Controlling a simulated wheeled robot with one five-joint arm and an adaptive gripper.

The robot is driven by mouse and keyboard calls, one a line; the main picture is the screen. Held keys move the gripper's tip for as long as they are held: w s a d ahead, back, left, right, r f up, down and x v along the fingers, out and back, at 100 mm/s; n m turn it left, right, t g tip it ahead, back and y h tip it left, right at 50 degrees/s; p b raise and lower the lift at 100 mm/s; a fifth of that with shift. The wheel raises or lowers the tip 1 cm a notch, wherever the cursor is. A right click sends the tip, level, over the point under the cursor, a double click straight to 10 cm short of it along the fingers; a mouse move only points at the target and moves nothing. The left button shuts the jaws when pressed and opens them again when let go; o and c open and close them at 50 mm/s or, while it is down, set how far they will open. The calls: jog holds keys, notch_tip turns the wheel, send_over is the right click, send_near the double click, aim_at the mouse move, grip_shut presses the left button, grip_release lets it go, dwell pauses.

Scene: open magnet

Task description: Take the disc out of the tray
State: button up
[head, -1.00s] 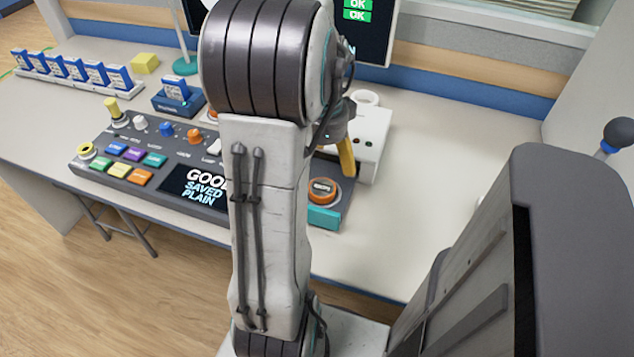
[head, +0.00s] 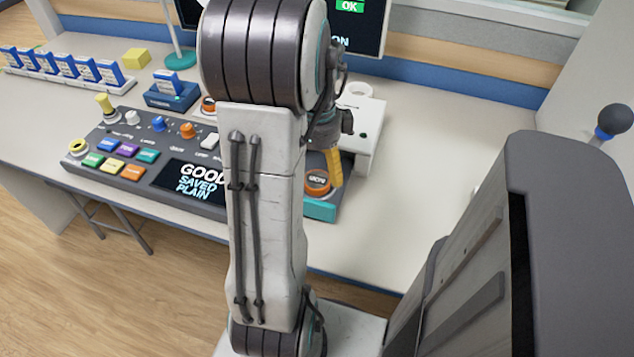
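My gripper (head: 333,165) is mostly hidden behind my own arm. One yellow finger shows, pointing down beside a round orange button (head: 317,181) on the control console's right end. I cannot tell whether it touches the button or whether the gripper is open or shut. No disc can be made out. I cannot make out a tray for certain; a white box-like device (head: 368,135) with a round white ring (head: 357,89) at its back stands just behind the gripper.
The grey console (head: 150,180) has coloured buttons, knobs and a display reading "GOOD SAVED PLAIN". Several blue cards stand in a rack (head: 60,84) at left; another is in a blue holder (head: 172,97). A monitor (head: 360,28) stands behind. The table (head: 440,150) is clear at right.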

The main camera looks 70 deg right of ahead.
aim_at(317, 179)
jog(key=shift+a+f+b, duration=0.1)
jog(key=shift+f+b, duration=0.35)
jog(key=shift+f, duration=1.7)
jog(key=shift+c, duration=0.4)
jog(key=c, duration=1.2)
